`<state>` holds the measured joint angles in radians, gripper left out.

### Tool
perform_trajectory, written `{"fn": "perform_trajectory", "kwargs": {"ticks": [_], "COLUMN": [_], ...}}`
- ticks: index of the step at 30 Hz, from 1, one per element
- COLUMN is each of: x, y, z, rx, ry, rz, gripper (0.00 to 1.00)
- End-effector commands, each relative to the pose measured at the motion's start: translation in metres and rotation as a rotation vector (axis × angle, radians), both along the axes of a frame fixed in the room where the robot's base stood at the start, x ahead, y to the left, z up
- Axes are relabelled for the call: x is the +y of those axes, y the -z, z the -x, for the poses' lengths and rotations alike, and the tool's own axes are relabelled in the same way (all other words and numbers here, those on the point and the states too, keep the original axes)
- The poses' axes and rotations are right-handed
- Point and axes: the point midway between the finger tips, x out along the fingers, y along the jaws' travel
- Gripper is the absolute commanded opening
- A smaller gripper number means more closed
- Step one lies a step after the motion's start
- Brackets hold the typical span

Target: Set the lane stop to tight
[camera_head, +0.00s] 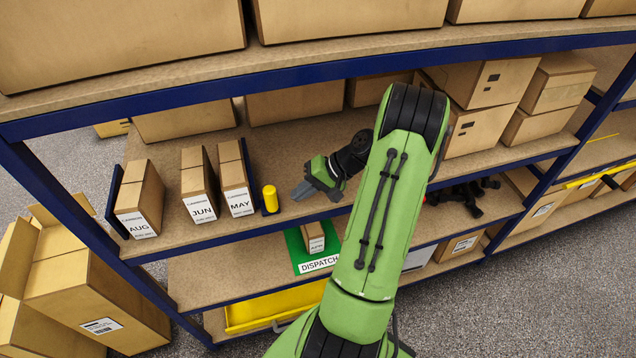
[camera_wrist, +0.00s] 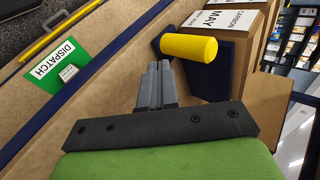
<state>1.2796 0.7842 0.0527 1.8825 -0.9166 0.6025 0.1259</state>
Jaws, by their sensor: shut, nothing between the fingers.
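The lane stop is a dark blue plate (camera_wrist: 212,70) with a yellow cylindrical handle (camera_head: 270,199). It stands on the middle shelf, just right of the MAY box (camera_head: 236,185); whether it touches that box I cannot tell. The handle also shows in the wrist view (camera_wrist: 190,47). The JUN box (camera_head: 199,188) is left of MAY, and the AUG box (camera_head: 138,204) is farther left. My gripper (camera_head: 300,191) is shut and empty, a short way right of the handle. In the wrist view its closed fingers (camera_wrist: 157,68) appear beside the handle, apparently apart from it.
A dark blue end plate (camera_head: 116,200) stands left of AUG, and a gap separates AUG from JUN. On the shelf below, a green DISPATCH mat (camera_head: 298,248) holds a small APR box (camera_head: 312,238). Large cartons (camera_head: 482,82) stand at the back right. The upper shelf edge (camera_head: 150,93) hangs above.

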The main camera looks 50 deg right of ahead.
Motion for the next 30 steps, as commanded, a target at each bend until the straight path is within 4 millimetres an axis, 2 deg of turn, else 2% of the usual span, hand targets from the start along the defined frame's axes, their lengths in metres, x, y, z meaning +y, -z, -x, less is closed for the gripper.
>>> {"fn": "perform_trajectory", "kwargs": {"ticks": [3,6,19,27,30], "x": [0.013,0.018,0.023,0.056,0.058], "y": [-0.004,-0.004,-0.004,-0.003,-0.003], "z": [-0.015,-0.021,-0.026,-0.048,-0.049], "rx": [-0.003,-0.003,-0.004,-0.004,-0.003], "ry": [-0.004,-0.003,-0.003,-0.005,-0.003], "rz": [0.003,0.004,0.003,0.002,0.002], "gripper": [0.00,0.00,0.00,0.00,0.00]}}
